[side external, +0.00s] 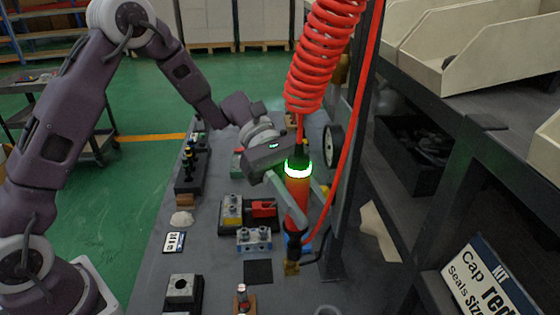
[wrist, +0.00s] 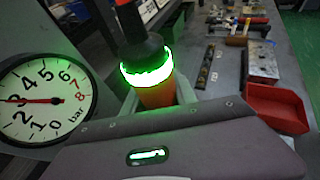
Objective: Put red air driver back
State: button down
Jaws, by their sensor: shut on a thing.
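The red air driver (side external: 296,190) is roughly upright, with a glowing green ring near its top and a dark lower end. My gripper (side external: 300,212) is shut around its body, with a grey finger crossing in front of it. A red coiled hose (side external: 318,60) runs up from the driver's top. In the wrist view, the driver's orange body (wrist: 157,96) and green ring show just beyond my gripper's housing; the fingertips are hidden there. A brass-coloured piece (side external: 291,268) shows at the driver's lower end. I cannot tell whether the driver touches the bench or a holder.
A dark post (side external: 350,150) and a straight red hose stand close right of the driver. A pressure gauge (wrist: 45,98) is at left in the wrist view. Valve blocks (side external: 254,238) and a red bin (wrist: 277,108) sit on the grey bench. Shelves with bins are at right.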

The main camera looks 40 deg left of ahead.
jog(key=s+d+m+g+y, duration=0.1)
jog(key=s+d+m+g, duration=0.2)
jog(key=s+d, duration=0.45)
jog(key=d, duration=0.1)
jog(key=w+d+r, duration=0.2)
jog(key=d, duration=0.1)
jog(key=shift+w+r, duration=0.1)
jog(key=shift+r, duration=0.1)
jog(key=shift+f, duration=2.45)
notch_tip(320, 180, down, 10)
jog(key=shift+r, duration=0.25)
dwell(2.6)
jog(key=c, duration=0.9)
grip_release()
jog(key=shift+a, duration=0.1)
